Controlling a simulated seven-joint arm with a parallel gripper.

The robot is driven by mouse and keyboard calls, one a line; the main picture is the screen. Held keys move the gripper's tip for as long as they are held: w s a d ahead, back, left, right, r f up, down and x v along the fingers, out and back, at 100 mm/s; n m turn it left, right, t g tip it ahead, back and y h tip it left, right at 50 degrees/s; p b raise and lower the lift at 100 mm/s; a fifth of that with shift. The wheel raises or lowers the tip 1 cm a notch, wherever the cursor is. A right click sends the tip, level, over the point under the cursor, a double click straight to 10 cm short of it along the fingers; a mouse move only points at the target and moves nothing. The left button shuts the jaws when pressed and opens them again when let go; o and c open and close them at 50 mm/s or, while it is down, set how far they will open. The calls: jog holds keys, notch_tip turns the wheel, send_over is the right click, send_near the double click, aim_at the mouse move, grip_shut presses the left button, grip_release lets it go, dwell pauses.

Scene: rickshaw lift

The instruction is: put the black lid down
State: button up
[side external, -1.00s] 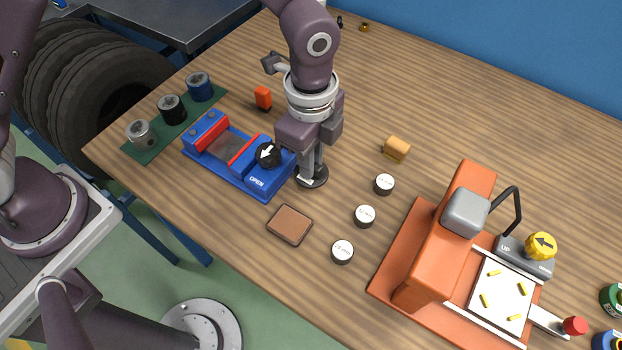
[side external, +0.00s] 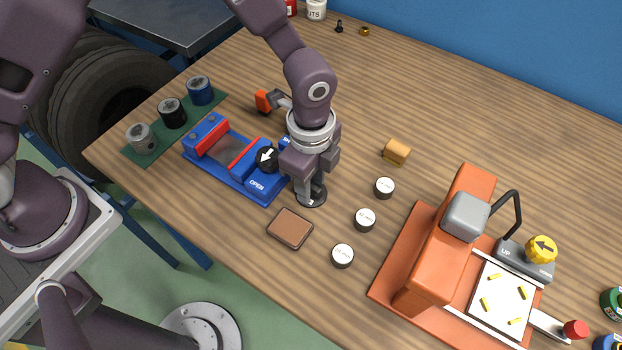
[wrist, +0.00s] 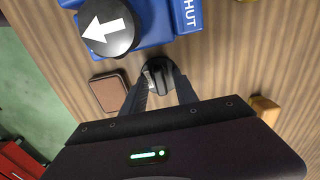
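The black lid (side external: 313,198) is a dark round disc at my gripper's fingertips, just right of the blue clamp fixture. In the wrist view the lid (wrist: 160,70) shows between my fingertips, with a raised grip in its middle. My gripper (side external: 309,188) points down and its fingers are closed in on that grip. The lid looks level and is at or very near the wooden table; I cannot tell whether it touches. The fingers and wrist hide part of it.
The blue fixture (side external: 222,171) with a black arrow knob (side external: 267,159) stands close left. A brown square pad (side external: 290,229) lies in front. Several cans stand on a green mat (side external: 150,152). White-topped pucks (side external: 365,220) and an orange press (side external: 452,235) are to the right.

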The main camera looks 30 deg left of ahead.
notch_tip(320, 180, up, 12)
jog(key=s+a+r+n+t, duration=0.2)
jog(key=s+a+r+n, duration=0.2)
jog(key=a+r+n, duration=0.55)
jog(key=s+a+r+n+t, duration=0.3)
jog(key=s+a+r+n, duration=0.3)
jog(key=s+a, duration=0.5)
jog(key=s+n, duration=0.2)
jog(key=shift+s+r+t, duration=0.15)
jog(key=shift+s+t, duration=0.15)
